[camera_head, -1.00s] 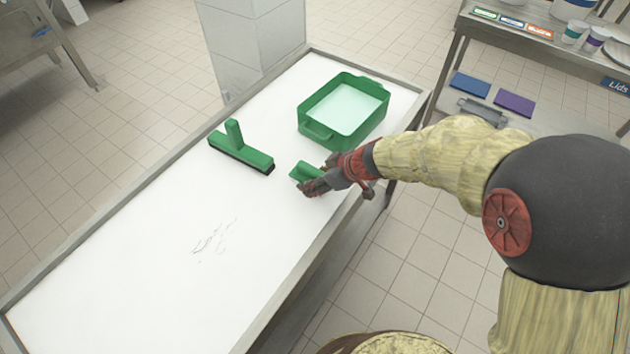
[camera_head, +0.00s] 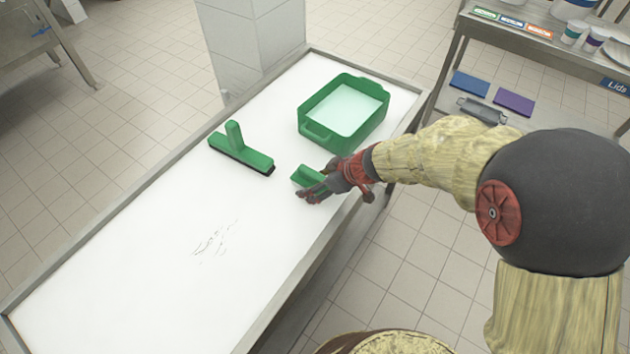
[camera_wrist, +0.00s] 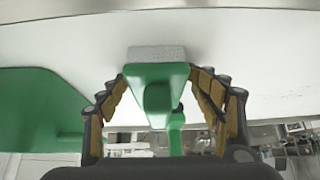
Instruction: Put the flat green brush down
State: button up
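The flat green brush (camera_head: 305,176) is at the table's right edge, by my gripper (camera_head: 318,186). In the wrist view the green brush (camera_wrist: 140,75) shows its grey bristle block against the white table top. Its bristles appear to meet the surface. My gripper (camera_wrist: 160,100) has its fingers spread on both sides of the brush, with gaps beside the handle, so it looks open around it. Part of the brush is hidden behind my fingers in the head view. The white table (camera_head: 130,260) lies beneath.
A green tub (camera_head: 311,112) of pale liquid stands just behind the brush, also at the left in the wrist view. A green squeegee-like brush (camera_head: 245,155) lies to the left. Dark marks (camera_head: 213,243) lie on the table. The front left of the table is clear.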

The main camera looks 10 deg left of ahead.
jog(key=shift+r+p, duration=0.55)
jog(key=shift+r, duration=0.1)
jog(key=p+v, duration=0.2)
jog(key=v, duration=0.9)
jog(key=shift+d+r, duration=0.15)
jog(key=shift+r, duration=0.15)
jog(key=shift+s, duration=0.1)
jog(key=s+d+r+m+t+h, duration=0.1)
jog(key=s+d+r+m+h, duration=0.2)
jog(key=s+d+r+m, duration=0.3)
jog(key=s+d+r+m+t+h, duration=0.2)
jog(key=s+d+r+m+h, duration=0.2)
jog(key=d, duration=1.3)
jog(key=s+r+m, duration=0.3)
jog(key=s+r, duration=0.3)
jog(key=s, duration=0.2)
jog(key=shift+d+r+m, duration=0.2)
jog(key=shift+m, duration=0.1)
jog(key=shift+s, duration=0.1)
